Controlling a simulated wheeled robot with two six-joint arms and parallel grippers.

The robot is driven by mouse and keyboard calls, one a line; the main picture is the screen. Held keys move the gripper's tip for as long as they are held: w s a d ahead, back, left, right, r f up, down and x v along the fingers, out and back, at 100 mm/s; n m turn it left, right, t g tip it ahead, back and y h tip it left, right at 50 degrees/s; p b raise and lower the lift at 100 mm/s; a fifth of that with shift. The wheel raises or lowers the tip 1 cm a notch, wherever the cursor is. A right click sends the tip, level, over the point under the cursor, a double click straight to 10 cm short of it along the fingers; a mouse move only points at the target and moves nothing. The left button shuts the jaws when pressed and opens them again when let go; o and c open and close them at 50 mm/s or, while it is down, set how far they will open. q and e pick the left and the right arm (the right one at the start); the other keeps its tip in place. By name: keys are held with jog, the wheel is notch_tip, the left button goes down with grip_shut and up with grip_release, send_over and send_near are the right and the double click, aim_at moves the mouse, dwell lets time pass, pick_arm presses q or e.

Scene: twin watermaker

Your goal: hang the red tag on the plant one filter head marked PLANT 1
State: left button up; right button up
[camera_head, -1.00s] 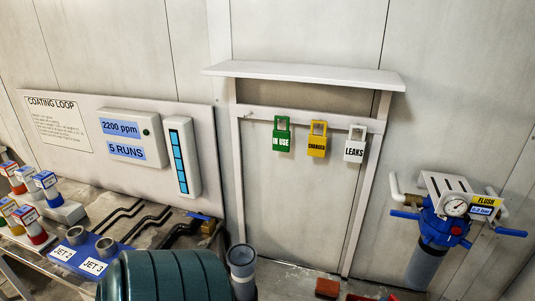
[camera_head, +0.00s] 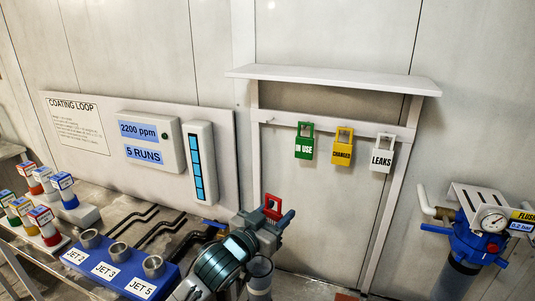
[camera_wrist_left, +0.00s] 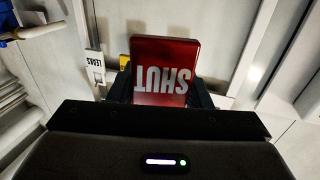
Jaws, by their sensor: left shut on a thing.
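The red tag (camera_head: 272,207) is in my left gripper (camera_head: 264,220), in front of the lower left of the tag rack. The left wrist view shows the tag (camera_wrist_left: 165,70) close up, with the word SHUT upside down, between dark fingers (camera_wrist_left: 160,92) that are shut on it. A blue filter head (camera_head: 480,238) with a round gauge and a white slotted bracket (camera_head: 482,198) is on the wall at the right, well apart from the tag. I cannot read a PLANT 1 mark on it. My right gripper is not in view.
The rack's rail (camera_head: 340,127) holds a green IN USE tag (camera_head: 304,145), a yellow tag (camera_head: 342,150) and a white LEAKS tag (camera_head: 381,158), with a bare peg at its left. A blue jet block (camera_head: 125,265) stands at lower left. The wall between rack and filter is clear.

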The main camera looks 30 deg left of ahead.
pick_arm(q)
jog(key=a+r+n+y, duration=0.3)
jog(key=a+r+y, duration=0.2)
jog(key=a+r, duration=0.3)
notch_tip(320, 180, up, 4)
jog(key=shift+a+r, duration=0.2)
jog(key=shift+r, duration=0.05)
